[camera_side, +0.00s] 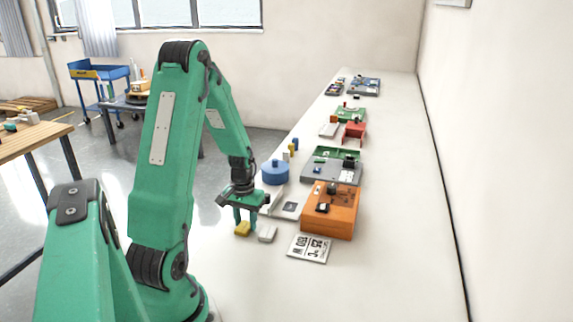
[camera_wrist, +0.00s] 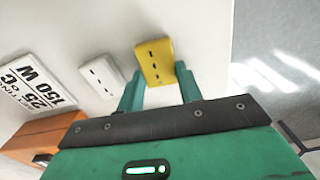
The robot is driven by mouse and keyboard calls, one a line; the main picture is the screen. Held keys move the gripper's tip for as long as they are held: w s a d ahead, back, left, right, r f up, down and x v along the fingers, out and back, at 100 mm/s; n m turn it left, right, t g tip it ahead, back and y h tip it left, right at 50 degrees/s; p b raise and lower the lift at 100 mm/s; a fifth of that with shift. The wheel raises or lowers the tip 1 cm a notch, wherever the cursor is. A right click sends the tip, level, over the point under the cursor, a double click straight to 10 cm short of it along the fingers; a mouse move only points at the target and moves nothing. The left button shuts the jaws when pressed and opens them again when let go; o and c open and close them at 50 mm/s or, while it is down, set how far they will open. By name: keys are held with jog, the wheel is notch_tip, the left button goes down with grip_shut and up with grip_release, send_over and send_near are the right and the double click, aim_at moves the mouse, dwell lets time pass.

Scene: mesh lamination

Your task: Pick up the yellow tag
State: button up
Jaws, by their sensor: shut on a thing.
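The yellow tag (camera_side: 243,229) is a small block at the near left of the bench objects. In the wrist view the yellow tag (camera_wrist: 155,62) shows a row of dark marks on its face. My gripper (camera_side: 244,218) is green and sits directly above the tag in the side view. In the wrist view the two fingers of my gripper (camera_wrist: 160,82) are shut on the tag, one at each side. I cannot tell whether the tag is clear of the bench.
A white tag (camera_side: 267,234) lies just right of the yellow one. A printed card (camera_side: 310,248) and an orange box (camera_side: 330,210) stand further right. A blue round part (camera_side: 274,172) is behind my gripper. The white bench (camera_side: 400,270) is clear at the front right.

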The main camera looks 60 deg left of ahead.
aim_at(246, 224)
jog(key=shift+r, duration=0.15)
jog(key=shift+r, duration=0.8)
notch_tip(246, 224, up, 2)
jog(key=shift+r, duration=0.1)
jog(key=w+d+r, duration=0.3)
jog(key=d+r, duration=0.4)
jog(key=d, duration=0.4)
jog(key=shift+d, duration=0.15)
jog(key=shift+w, duration=0.2)
